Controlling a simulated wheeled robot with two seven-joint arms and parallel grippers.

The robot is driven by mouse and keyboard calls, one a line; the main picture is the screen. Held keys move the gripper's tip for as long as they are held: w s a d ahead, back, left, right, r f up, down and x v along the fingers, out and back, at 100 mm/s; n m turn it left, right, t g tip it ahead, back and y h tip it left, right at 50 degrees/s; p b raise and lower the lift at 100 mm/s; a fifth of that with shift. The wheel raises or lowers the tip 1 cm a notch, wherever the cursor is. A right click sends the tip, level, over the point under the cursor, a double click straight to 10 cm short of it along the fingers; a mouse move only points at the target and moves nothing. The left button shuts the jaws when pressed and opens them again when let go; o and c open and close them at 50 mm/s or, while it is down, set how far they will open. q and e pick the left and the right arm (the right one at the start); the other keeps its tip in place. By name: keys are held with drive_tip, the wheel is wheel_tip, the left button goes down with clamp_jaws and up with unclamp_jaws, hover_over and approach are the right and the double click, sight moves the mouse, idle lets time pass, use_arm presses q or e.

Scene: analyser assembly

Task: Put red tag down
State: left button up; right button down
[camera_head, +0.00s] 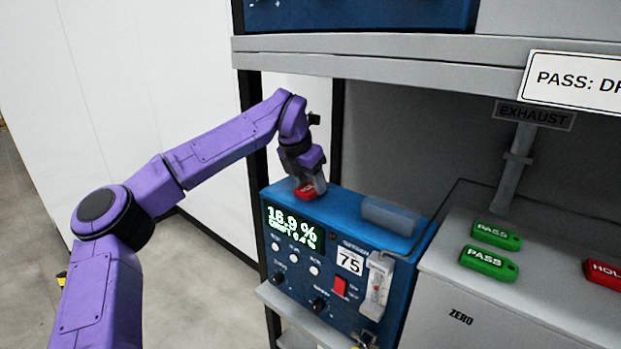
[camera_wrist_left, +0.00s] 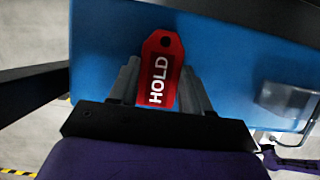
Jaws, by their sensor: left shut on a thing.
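The red tag (camera_head: 305,191) is at the top left of the blue analyser (camera_head: 345,228), between the fingers of my left gripper (camera_head: 311,186). In the left wrist view the tag (camera_wrist_left: 161,72) reads HOLD and has a hole at its far end. The left gripper (camera_wrist_left: 160,88) is shut on the tag, one finger on each side. The blue top surface (camera_wrist_left: 105,50) lies under the tag; I cannot tell whether the tag touches it.
Two green PASS tags (camera_head: 489,263) and another red HOLD tag (camera_head: 603,274) lie on the grey unit (camera_head: 540,290) to the right. A grey shelf (camera_head: 400,75) is above the analyser. A raised block (camera_head: 389,216) sits on the analyser's top.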

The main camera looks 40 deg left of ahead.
sight(301, 194)
use_arm(q)
drive_tip(key=shift+s+f, duration=0.1)
drive_tip(key=shift+s, duration=0.05)
drive_tip(key=o, duration=1)
drive_tip(key=shift+o, duration=0.2)
drive_tip(key=shift+r, duration=0.2)
drive_tip(key=s+b, duration=0.2)
drive_tip(key=s, duration=0.1)
drive_tip(key=s+b, duration=0.1)
drive_tip(key=shift+s+a+r, duration=0.1)
drive_tip(key=shift+s+r, duration=0.05)
drive_tip(key=shift+r, duration=0.1)
drive_tip(key=s+b, duration=0.2)
drive_tip(key=s, duration=0.6)
drive_tip(key=shift+a+r, duration=0.25)
drive_tip(key=shift+a, duration=0.1)
